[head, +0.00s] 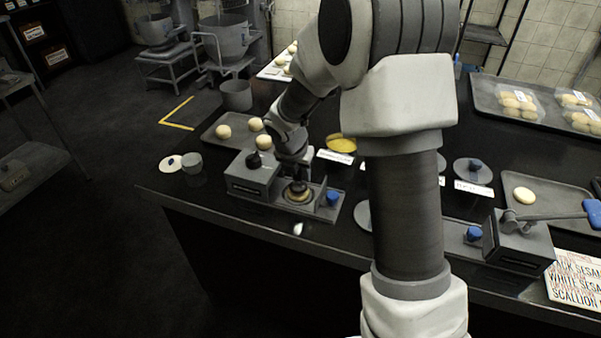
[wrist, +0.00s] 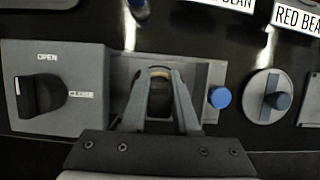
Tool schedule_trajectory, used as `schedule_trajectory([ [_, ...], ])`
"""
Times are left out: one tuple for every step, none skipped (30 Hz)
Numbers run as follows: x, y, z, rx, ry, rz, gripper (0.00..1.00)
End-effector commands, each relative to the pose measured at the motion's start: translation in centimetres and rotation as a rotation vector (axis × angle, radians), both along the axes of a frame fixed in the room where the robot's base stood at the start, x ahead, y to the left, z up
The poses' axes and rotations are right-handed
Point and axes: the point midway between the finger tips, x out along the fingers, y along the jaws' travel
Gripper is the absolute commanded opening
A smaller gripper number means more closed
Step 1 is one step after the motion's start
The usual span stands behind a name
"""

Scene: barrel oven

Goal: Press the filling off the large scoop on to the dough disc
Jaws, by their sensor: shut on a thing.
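My gripper (head: 297,178) reaches down over the grey press station on the near side of the black counter. In the wrist view my gripper (wrist: 158,80) is shut on a dark upright piece (wrist: 160,92), apparently the large scoop. Below the fingers in the head view is a round piece with a pale yellowish rim (head: 298,197), in the station's recess. A tan edge also shows between the fingers in the wrist view (wrist: 160,72). I cannot tell dough from filling there; the fingers hide most of it.
The station has a black OPEN/CLOSE knob (wrist: 40,95) at left and a blue knob (wrist: 220,97) at right. A grey lid with a blue grip (wrist: 270,96) lies farther right. A yellow filling well (head: 341,143) stands behind. A tray of dough balls (head: 223,132) is at the back left.

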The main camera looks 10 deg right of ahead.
Motion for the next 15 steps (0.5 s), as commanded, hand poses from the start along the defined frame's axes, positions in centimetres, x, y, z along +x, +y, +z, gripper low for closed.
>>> schedule_trajectory([
  [0.00, 0.00, -0.11, 0.000, 0.000, 0.000, 0.00],
  [0.00, 0.00, -0.14, 0.000, 0.000, 0.000, 0.00],
  [0.00, 0.00, -0.19, 0.000, 0.000, 0.000, 0.00],
  [0.00, 0.00, -0.23, 0.000, 0.000, 0.000, 0.00],
  [0.00, 0.00, -0.26, 0.000, 0.000, 0.000, 0.00],
  [0.00, 0.00, -0.31, 0.000, 0.000, 0.000, 0.00],
  [0.00, 0.00, -0.35, 0.000, 0.000, 0.000, 0.00],
  [0.01, 0.00, -0.39, 0.000, 0.000, 0.000, 0.00],
  [0.00, 0.00, -0.43, 0.000, 0.000, 0.000, 0.00],
  [0.00, 0.00, -0.47, 0.000, 0.000, 0.000, 0.00],
  [0.00, 0.00, -0.51, 0.000, 0.000, 0.000, 0.00],
  [0.00, 0.00, -0.55, 0.000, 0.000, 0.000, 0.00],
  [0.01, 0.00, -0.59, 0.000, 0.000, 0.000, 0.00],
  [0.00, 0.00, -0.63, 0.000, 0.000, 0.000, 0.00],
  [0.01, 0.00, -0.67, 0.000, 0.000, 0.000, 0.00],
])
